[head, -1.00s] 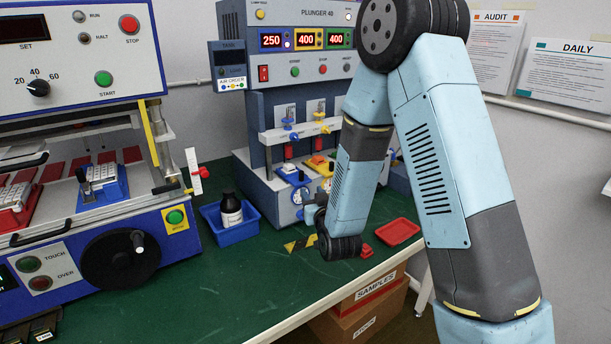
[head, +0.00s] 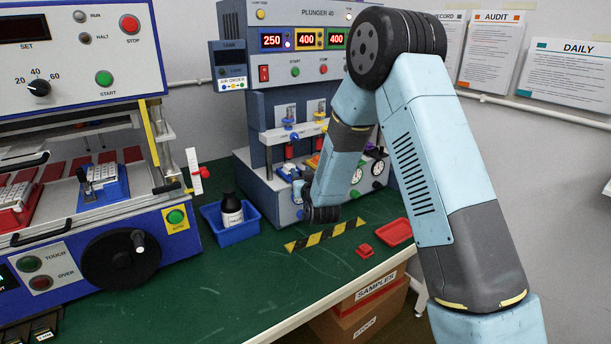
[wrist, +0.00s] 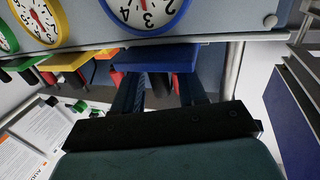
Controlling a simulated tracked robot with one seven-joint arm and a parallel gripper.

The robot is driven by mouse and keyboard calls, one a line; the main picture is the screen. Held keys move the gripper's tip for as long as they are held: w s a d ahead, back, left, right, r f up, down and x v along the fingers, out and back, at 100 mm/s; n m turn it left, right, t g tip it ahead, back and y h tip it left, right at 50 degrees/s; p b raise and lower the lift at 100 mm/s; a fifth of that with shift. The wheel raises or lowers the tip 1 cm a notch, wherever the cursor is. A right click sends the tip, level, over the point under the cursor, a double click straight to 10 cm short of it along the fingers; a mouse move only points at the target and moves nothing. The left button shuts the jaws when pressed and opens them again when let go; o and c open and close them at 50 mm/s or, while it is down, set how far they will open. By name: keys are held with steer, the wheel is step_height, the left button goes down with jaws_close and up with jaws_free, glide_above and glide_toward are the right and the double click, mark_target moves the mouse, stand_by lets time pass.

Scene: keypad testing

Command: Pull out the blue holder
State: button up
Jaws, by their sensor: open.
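The blue holder (wrist: 152,57) is a flat blue block below the blue-rimmed gauge (wrist: 146,12) in the wrist view. Yellow and red-orange holders stand beside it to the left. My gripper (wrist: 160,82) is open, its two dark fingers reaching up to the blue holder's near edge, one toward each side. I cannot tell whether they touch it. In the head view, my wrist hangs low at the front of the plunger machine (head: 262,188). It hides most of the blue gauge and the area around the fingers.
A blue tray with a dark bottle (head: 231,210) stands left of my wrist. A yellow-black strip (head: 325,234), a small red block (head: 365,251) and a red tray (head: 397,232) lie in front and to the right.

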jaws_close()
stand_by(0.4)
